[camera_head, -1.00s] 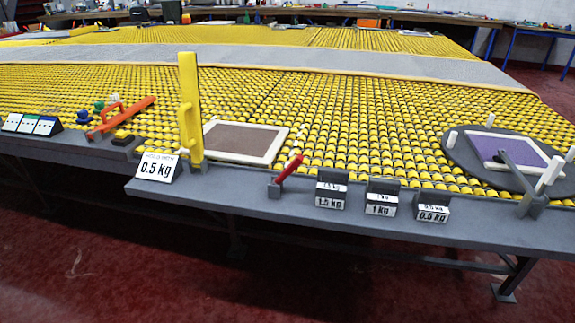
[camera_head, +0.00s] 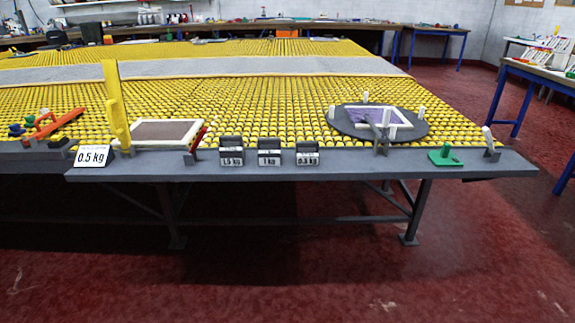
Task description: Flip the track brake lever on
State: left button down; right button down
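No label marks the track brake lever, so I cannot tell which lever it is. A red-handled lever (camera_head: 198,137) stands tilted up to the right on the grey front ledge, beside the framed brown panel. A white-handled lever (camera_head: 488,138) stands near the ledge's right end, leaning up to the left. Another grey lever (camera_head: 382,135) stands at the front of the round dark turntable (camera_head: 415,134). Neither of my grippers is in view.
The grey ledge (camera_head: 340,168) runs along the yellow roller table (camera_head: 270,105). On it are weight blocks (camera_head: 269,158), a 0.5 kg sign (camera_head: 92,156), a yellow post (camera_head: 115,105) and a green piece (camera_head: 445,156). Red floor (camera_head: 300,270) in front is clear.

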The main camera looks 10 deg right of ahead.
aim_at(199, 139)
jog(key=z, duration=0.15)
jog(key=k, duration=0.3)
jog(key=z, duration=0.75)
jog(key=i, duration=1.05)
jog(key=u, duration=0.5)
jog(key=i, duration=0.8)
jog(key=u, duration=0.7)
